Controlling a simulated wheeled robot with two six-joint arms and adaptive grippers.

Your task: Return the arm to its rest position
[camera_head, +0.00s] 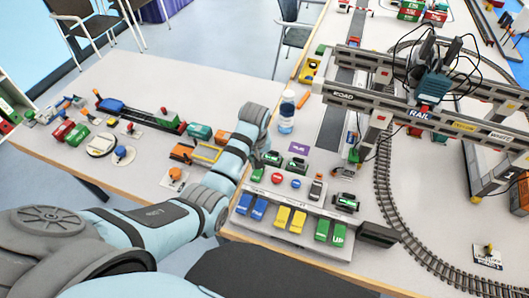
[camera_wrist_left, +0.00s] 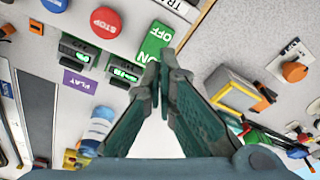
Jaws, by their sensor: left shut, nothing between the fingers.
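My left arm (camera_head: 150,222) reaches in from the left in the head view and bends down over the near edge of the right-hand table. Its gripper (camera_head: 257,168) is over the left end of the grey control panel (camera_head: 262,190). In the left wrist view the two dark teal fingers (camera_wrist_left: 163,68) meet at their tips, shut with nothing between them. A green ON/OFF switch (camera_wrist_left: 153,44) lies just beyond the tips; I cannot tell whether they touch it. My right gripper is not in view.
A water bottle (camera_head: 287,112) stands close to my left wrist. The grey gantry crane (camera_head: 425,112) spans the track to the right. Blue, yellow and green pedals (camera_head: 291,219) line the panel's front. The left table (camera_head: 100,165) holds model pieces.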

